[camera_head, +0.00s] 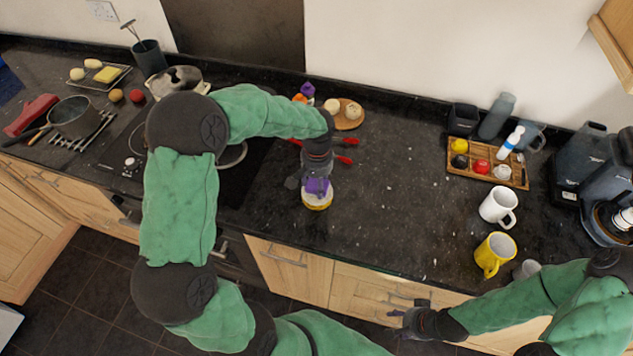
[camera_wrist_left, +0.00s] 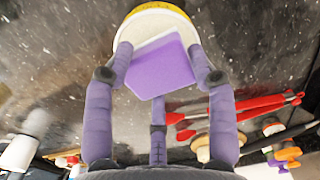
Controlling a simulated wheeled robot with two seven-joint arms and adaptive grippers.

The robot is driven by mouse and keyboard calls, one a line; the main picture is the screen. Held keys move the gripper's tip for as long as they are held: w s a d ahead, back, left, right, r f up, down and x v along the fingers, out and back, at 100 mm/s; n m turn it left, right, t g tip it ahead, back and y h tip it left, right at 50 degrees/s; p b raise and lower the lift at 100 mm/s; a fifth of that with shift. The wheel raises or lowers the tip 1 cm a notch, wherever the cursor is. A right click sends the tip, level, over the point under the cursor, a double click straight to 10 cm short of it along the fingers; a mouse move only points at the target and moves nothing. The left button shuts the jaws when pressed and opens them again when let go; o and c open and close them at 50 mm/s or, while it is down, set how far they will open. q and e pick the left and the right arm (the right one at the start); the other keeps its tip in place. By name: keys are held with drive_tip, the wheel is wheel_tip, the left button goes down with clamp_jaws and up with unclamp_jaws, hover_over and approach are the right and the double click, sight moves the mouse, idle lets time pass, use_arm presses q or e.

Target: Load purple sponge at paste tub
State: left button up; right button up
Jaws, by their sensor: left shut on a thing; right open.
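The purple sponge (camera_head: 318,187) is held between the fingers of my left gripper (camera_head: 316,179), over the paste tub (camera_head: 318,204). In the left wrist view the sponge (camera_wrist_left: 162,68) is a flat purple block between the fingertips, overlapping the pale top of the tub. The tub (camera_wrist_left: 140,30) has a yellow side and stands on the dark counter. I cannot tell whether the sponge touches the paste. My right gripper (camera_head: 407,314) is open and empty, in front of the counter's edge at lower right.
Red tongs (camera_head: 345,159) lie behind my left gripper, near a round wooden board (camera_head: 348,118). A wooden tray (camera_head: 487,167) with small items, a white mug (camera_head: 498,207) and a yellow mug (camera_head: 494,254) stand to the right. The counter between is clear.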

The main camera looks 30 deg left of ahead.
sight(316, 184)
use_arm(q)
drive_tip(key=shift+s+f+b, duration=0.1)
drive_tip(key=shift+f+b, duration=0.35)
drive_tip(key=shift+f, duration=0.15)
idle(1.6)
drive_tip(key=shift+r, duration=0.1)
drive_tip(key=shift+r+p, duration=2.5)
drive_tip(key=shift+r, duration=1)
